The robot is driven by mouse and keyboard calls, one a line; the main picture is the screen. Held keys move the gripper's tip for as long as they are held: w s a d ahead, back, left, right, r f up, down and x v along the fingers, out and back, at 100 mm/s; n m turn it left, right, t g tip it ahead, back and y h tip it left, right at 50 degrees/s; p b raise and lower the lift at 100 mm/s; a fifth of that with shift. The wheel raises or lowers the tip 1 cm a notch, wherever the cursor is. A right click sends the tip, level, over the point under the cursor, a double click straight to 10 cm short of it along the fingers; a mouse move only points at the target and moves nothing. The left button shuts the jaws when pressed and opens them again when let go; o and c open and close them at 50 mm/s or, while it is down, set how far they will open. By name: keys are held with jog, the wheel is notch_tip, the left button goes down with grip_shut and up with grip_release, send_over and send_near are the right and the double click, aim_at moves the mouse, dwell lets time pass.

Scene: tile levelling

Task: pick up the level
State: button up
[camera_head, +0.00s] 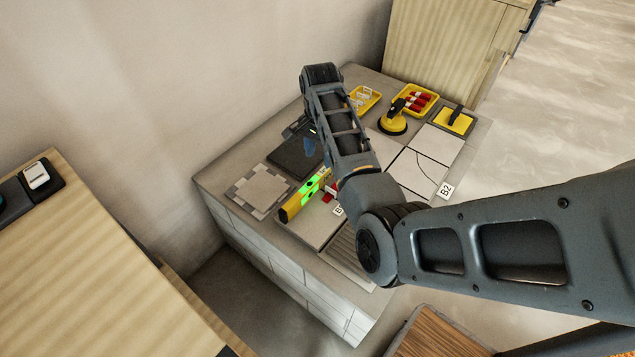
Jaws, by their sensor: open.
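The level (289,212) is a yellow bar with bright green parts. It lies slantwise on a light tile near the front left of the grey-topped counter (213,183). My arm hides its far right end. My gripper (302,137) is open, beyond the level and over a dark square pad (286,158). It appears apart from the level. My forearm covers part of the gripper, and its fingertips are hard to make out.
A patterned square (259,191) lies left of the level. Light tiles (418,170) lie to the right. A yellow suction cup (391,125), yellow trays (425,92) and a yellow float (454,121) stand at the back. The wall borders the counter's left side.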

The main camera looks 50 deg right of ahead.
aim_at(317, 177)
notch_tip(317, 177, down, 3)
jog(key=shift+a+r+b, duration=0.1)
jog(key=shift+b, duration=0.2)
jog(key=f, duration=0.1)
jog(key=f+b, duration=0.1)
jog(key=f, duration=0.1)
jog(key=shift+a+f, duration=0.25)
jog(key=shift+a, duration=0.15)
jog(key=shift+f, duration=0.6)
grip_shut()
